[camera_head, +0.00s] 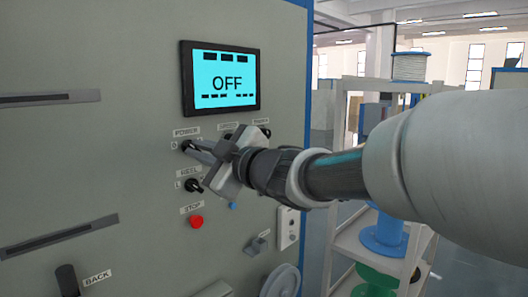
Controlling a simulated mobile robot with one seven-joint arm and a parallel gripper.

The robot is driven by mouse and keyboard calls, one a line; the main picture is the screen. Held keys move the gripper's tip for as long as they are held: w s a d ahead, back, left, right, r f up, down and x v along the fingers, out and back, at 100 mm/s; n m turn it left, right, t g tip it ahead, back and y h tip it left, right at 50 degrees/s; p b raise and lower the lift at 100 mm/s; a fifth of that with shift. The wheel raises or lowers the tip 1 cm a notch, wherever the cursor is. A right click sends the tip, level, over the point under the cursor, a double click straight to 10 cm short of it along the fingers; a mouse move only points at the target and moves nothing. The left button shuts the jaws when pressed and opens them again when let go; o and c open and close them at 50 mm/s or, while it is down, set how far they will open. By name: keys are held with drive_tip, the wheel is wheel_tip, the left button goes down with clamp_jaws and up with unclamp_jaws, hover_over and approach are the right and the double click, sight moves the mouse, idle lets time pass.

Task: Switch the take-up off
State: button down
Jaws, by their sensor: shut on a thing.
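The take-up's grey control panel (120,160) faces me. Its screen (225,79) is lit cyan and reads OFF. The black POWER switch (186,146) sits below the screen at its left, under the POWER label (187,132). My gripper (193,148) reaches in from the right, with its fingertips shut on the POWER switch. The fingers hide part of the switch, so its exact angle is hard to read.
A REEL knob (194,186) and a red STOP button (196,222) lie just below my fingers. A BACK handle (67,281) is at the lower left. A shelf with spools (384,238) stands at the right behind my arm.

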idle(0.3)
drive_tip(key=c, duration=1.8)
unclamp_jaws()
drive_tip(key=shift+c, duration=0.2)
drive_tip(key=p+v, duration=0.2)
drive_tip(key=v, duration=1.5)
drive_tip(key=shift+s, duration=0.25)
drive_tip(key=shift+d, duration=0.15)
